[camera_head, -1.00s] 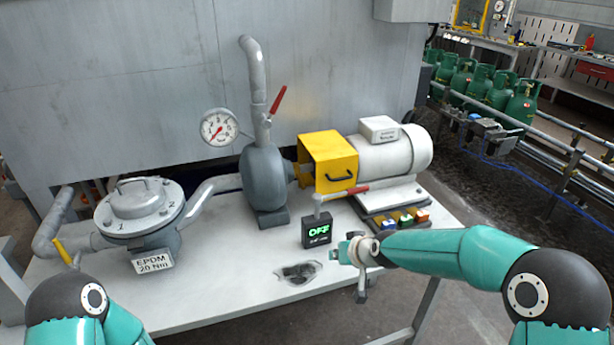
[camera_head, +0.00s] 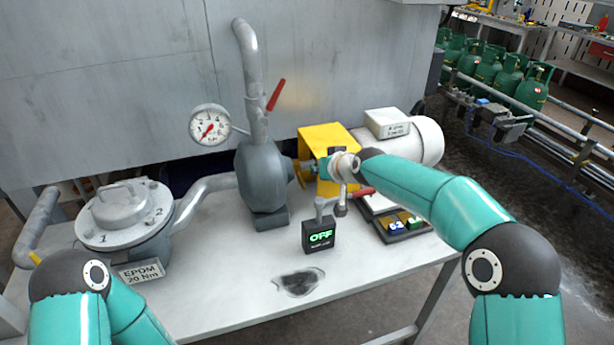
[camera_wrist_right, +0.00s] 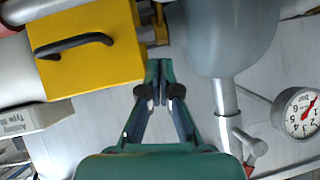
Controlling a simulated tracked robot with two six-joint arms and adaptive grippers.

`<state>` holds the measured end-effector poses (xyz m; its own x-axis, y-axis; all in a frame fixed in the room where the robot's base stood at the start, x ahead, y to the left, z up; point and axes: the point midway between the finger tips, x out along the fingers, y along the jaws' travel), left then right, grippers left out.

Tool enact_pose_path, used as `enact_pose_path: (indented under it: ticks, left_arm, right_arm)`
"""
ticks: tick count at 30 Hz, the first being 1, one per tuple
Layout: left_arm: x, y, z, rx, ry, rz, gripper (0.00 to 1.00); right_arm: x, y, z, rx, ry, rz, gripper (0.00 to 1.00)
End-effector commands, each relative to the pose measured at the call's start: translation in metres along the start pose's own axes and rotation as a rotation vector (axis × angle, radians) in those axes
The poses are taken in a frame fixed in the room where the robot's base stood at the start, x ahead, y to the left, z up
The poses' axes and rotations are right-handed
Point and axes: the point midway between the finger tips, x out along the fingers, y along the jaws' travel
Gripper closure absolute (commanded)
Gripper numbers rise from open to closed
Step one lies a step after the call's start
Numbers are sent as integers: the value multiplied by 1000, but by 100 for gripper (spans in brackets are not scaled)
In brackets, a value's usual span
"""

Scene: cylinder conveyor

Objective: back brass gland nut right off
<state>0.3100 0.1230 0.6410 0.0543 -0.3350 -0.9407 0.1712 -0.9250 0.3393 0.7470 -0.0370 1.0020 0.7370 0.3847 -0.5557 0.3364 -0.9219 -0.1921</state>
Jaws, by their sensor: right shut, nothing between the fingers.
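The brass-coloured gland fitting (camera_wrist_right: 159,22) shows between the grey pump body (camera_wrist_right: 225,35) and the yellow guard (camera_wrist_right: 85,45) at the top of the right wrist view. In the head view that gap lies behind my right gripper (camera_head: 312,167), and I cannot make out the nut clearly. My right gripper is shut and empty; its tips (camera_wrist_right: 160,66) meet just short of the brass fitting, apart from it in the wrist picture. The pump body (camera_head: 262,180) and yellow guard (camera_head: 325,140) also show in the head view. My left gripper is out of view; only its arm shows.
The pressure gauge (camera_head: 209,125) and red valve lever (camera_head: 275,95) are left of the gap. The front of the table (camera_head: 225,290) is mostly clear.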

Motion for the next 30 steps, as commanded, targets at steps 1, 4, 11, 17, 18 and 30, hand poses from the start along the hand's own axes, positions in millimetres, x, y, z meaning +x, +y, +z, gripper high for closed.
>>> enact_pose_path:
  ticks: [1, 4, 11, 17, 18, 30]
  left_arm:
    - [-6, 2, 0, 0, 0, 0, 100]
    - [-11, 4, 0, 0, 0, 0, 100]
    - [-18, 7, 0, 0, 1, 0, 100]
    - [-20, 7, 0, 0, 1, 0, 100]
    - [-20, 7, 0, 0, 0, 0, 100]
    - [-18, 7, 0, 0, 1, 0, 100]
  right_arm:
    - [10, 0, -1, 1, -3, 0, 100]
    - [29, 0, -1, 1, -2, 1, 100]
    - [60, 1, 14, 2, -4, 1, 100]
    - [73, 1, 26, 2, 0, 1, 100]
    - [74, 1, 27, 1, 0, 2, 100]
    - [76, 2, 30, 1, 0, 1, 100]
